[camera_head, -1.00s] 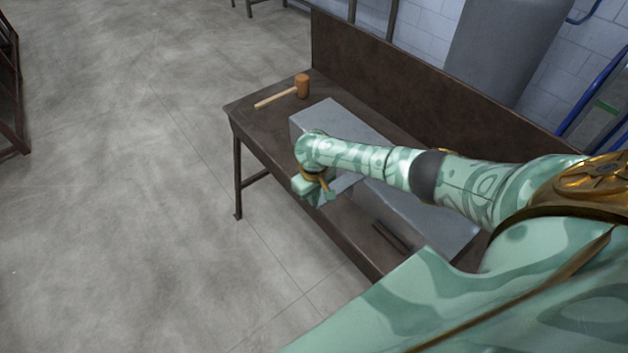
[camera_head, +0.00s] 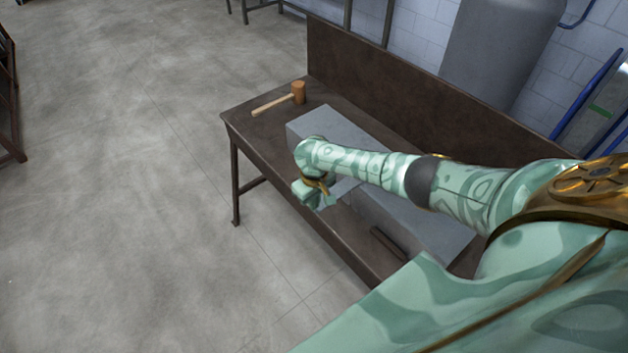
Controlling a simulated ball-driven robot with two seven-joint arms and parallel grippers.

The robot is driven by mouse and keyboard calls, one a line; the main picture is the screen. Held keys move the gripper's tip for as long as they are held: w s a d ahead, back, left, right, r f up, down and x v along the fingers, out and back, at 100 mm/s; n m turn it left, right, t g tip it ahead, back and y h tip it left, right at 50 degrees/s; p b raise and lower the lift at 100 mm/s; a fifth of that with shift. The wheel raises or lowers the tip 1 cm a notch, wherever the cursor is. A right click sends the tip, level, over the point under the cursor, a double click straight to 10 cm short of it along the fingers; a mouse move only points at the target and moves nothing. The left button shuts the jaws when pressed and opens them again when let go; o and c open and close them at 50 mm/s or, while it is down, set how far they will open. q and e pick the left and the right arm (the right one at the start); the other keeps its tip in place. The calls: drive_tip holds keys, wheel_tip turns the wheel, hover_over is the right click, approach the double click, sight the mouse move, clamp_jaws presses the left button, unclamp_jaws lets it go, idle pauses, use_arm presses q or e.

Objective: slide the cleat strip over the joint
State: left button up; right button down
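The grey sheet-metal duct (camera_head: 335,123) lies along the brown workbench, in more than one section. My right arm crosses over its middle, so the joint between the sections is mostly hidden. My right gripper (camera_head: 318,201) is at the duct's front side, near the bench's front edge. Its fingers are small and partly covered by my wrist, and I cannot tell whether they hold anything. No cleat strip can be made out for certain. A dark narrow bar (camera_head: 388,243) lies on the bench in front of the duct. My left gripper is out of view.
A mallet with a wooden head (camera_head: 298,92) lies at the bench's far left end. The workbench (camera_head: 250,128) has a tall back panel (camera_head: 400,80). A large grey cylinder (camera_head: 500,45) stands behind it. The floor left of the bench is clear.

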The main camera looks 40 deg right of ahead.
drive_tip(key=shift+r, duration=0.1)
drive_tip(key=shift+d, duration=0.1)
idle(0.3)
drive_tip(key=shift+w+d, duration=0.2)
drive_tip(key=shift+d, duration=1.7)
drive_tip(key=shift+w+d+b, duration=0.15)
drive_tip(key=shift+d+b, duration=0.35)
drive_tip(key=shift+d, duration=1.5)
